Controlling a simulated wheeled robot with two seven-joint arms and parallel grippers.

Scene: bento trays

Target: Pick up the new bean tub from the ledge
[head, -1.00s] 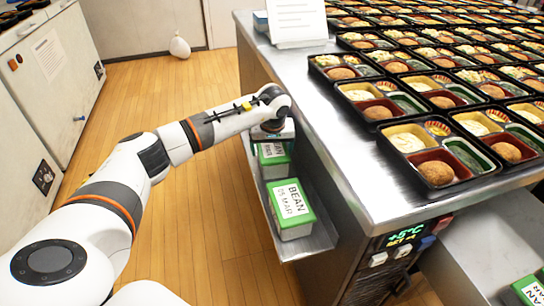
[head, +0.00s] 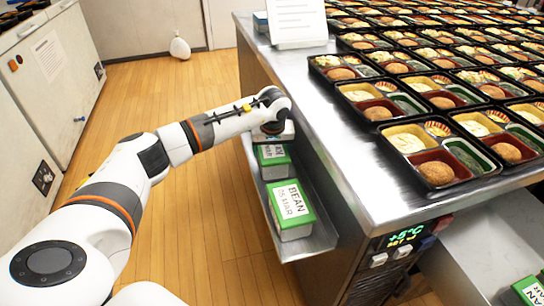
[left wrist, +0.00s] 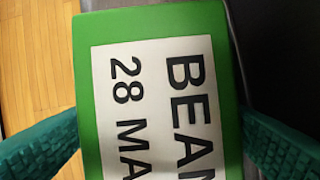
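In the left wrist view, a tub with a green lid (left wrist: 84,60) and a white label reading "BEAN 28 MA…" fills the middle. My left gripper (left wrist: 160,128) has one teal finger on each side of this lid, close to its edges. I cannot tell whether the fingers touch the tub. In the head view my left gripper (head: 273,129) is over the far part of the ledge (head: 318,238), and its hand mostly hides what is under it. Two green-lidded tubs stand nearer on the ledge: a middle tub (head: 272,152) and a near "BEAN" tub (head: 291,208). My right gripper is out of view.
The steel counter (head: 350,150) beside the ledge carries many filled bento trays (head: 437,165) and a white sign (head: 297,20). Another green-lidded bean tub (head: 530,291) shows at the lower right. Wooden floor (head: 190,240) lies open left of the ledge.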

